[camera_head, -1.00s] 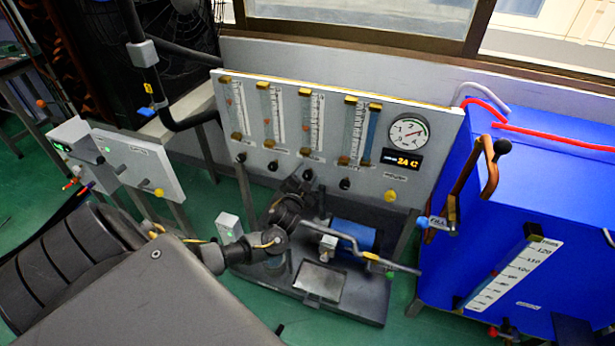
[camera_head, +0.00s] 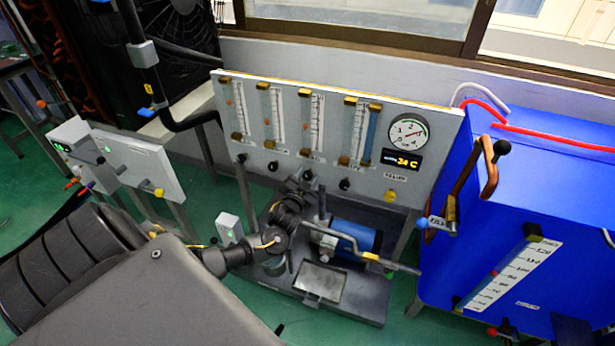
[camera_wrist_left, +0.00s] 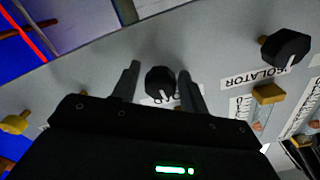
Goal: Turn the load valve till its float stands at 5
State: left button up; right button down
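My left gripper (camera_head: 312,184) reaches toward the lower edge of the grey meter panel (camera_head: 290,185). In the left wrist view the gripper (camera_wrist_left: 159,70) is open, its two dark fingers on either side of a black knob (camera_wrist_left: 160,84) with a white pointer line. Narrow gaps show beside the knob; I cannot tell whether its depth is between the fingers. Its label is mostly hidden by the gripper, with letters like "LO" showing. A neighbouring black knob (camera_wrist_left: 286,47) is labelled ISOLATOR. The panel's float tubes (camera_head: 358,135) stand above the knobs; the float readings are too small to read.
A yellow knob (camera_head: 390,196) sits at the panel's lower right, below a round gauge (camera_head: 408,131) and a display reading 24 C. A blue tank (camera_head: 540,190) with a copper pipe stands to the right. A blue motor (camera_head: 352,235) and a bar lie below the panel.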

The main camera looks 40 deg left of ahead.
pick_arm(q)
jog(key=shift+o, duration=0.5)
pick_arm(e)
jog(key=shift+w+d+r, duration=0.1)
jog(key=shift+w+r, duration=0.05)
jog(key=shift+w, duration=0.15)
pick_arm(q)
jog(key=shift+s+d, duration=0.1)
jog(key=shift+s, duration=0.2)
jog(key=v, duration=1)
jog(key=shift+p, duration=0.45)
pick_arm(e)
jog(key=shift+s+d+f, duration=0.25)
jog(key=shift+s+f, duration=0.3)
jog(key=shift+f, duration=0.05)
jog(key=shift+s+d+f, duration=0.2)
jog(key=shift+s+f, duration=0.35)
